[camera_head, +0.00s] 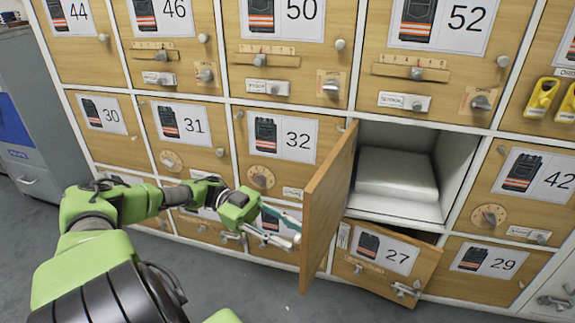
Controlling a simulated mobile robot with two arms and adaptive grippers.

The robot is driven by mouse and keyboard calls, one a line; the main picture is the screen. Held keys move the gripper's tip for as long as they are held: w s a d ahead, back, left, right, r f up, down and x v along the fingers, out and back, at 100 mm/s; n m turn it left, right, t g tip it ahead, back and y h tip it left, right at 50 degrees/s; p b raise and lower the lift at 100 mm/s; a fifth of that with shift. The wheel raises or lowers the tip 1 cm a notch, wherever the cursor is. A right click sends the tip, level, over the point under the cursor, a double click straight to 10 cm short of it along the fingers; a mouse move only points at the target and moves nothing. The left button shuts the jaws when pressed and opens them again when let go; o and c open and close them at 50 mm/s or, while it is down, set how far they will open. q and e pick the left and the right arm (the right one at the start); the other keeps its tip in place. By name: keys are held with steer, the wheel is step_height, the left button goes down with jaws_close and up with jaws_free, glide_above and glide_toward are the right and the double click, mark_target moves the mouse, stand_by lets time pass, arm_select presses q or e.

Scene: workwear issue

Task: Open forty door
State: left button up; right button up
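An open wooden door (328,203) stands swung out to the left of a white compartment (455,160), between doors 32 and 42. Its number face is turned away, so I cannot read whether it is forty. A white folded or boxed item (397,177) lies inside the compartment. My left gripper (297,227) is just left of the open door, at its outer face, with its fingers apart and nothing seen between them. I cannot tell whether a fingertip touches the door. My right gripper is not in view.
Door 27 (388,262), below the open compartment, stands ajar and juts out. Closed numbered doors with dials, sliders and knobs surround it, including 32 (281,147) and 42 (525,182). A grey cabinet (40,105) stands at the left. Grey floor (270,295) in front is clear.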

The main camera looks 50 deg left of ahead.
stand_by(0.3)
arm_select(q)
steer(key=v, duration=0.7)
steer(key=shift+a, duration=0.25)
stand_by(0.5)
